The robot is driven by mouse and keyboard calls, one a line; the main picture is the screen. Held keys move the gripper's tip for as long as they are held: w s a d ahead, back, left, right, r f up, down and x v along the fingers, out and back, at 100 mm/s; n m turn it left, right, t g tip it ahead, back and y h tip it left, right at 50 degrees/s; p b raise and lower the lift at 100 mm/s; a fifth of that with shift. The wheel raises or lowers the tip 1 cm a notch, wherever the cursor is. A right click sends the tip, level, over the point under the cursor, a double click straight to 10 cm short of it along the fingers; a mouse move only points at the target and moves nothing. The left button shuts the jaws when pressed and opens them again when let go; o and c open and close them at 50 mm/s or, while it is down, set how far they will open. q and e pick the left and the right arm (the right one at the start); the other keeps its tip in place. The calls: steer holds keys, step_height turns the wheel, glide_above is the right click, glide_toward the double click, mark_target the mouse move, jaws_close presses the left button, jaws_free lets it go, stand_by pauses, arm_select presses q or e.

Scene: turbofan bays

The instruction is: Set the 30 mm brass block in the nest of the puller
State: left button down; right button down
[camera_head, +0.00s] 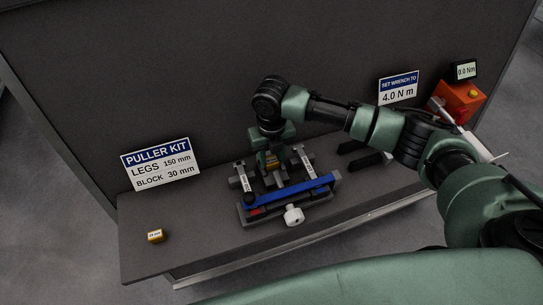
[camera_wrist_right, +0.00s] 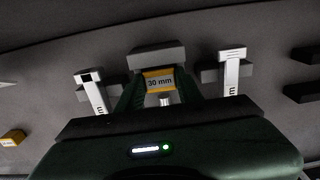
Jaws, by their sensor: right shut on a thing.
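My right gripper (camera_head: 271,158) reaches down from above and is shut on the brass block (camera_wrist_right: 160,82), labelled "30 mm". In the right wrist view the block sits between the fingers, close to a grey block-like part (camera_wrist_right: 157,55). I cannot tell whether the block touches it or rests in the nest. The puller stands on the bench, with a blue bar (camera_head: 290,200) in front and two pale labelled legs, one left (camera_head: 245,180) and one right (camera_head: 304,158) of the gripper. In the wrist view the legs stand either side of the block. My left gripper is not in view.
A smaller-looking brass block (camera_head: 156,236) lies at the bench's left. A white knob (camera_head: 293,215) sticks out before the blue bar. Black parts (camera_head: 368,160) lie right of the puller. An orange box (camera_head: 459,100) stands at the right, a "PULLER KIT" sign (camera_head: 160,164) at the left.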

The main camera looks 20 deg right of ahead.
steer(key=shift+f, duration=0.15)
steer(key=c, duration=0.9)
jaws_free()
steer(key=shift+o, duration=0.2)
step_height(320, 180, up, 7)
steer(key=shift+r+b, duration=0.1)
steer(key=shift+b, duration=0.7)
steer(key=shift+r, duration=0.3)
step_height(320, 180, up, 6)
steer(key=p, duration=0.7)
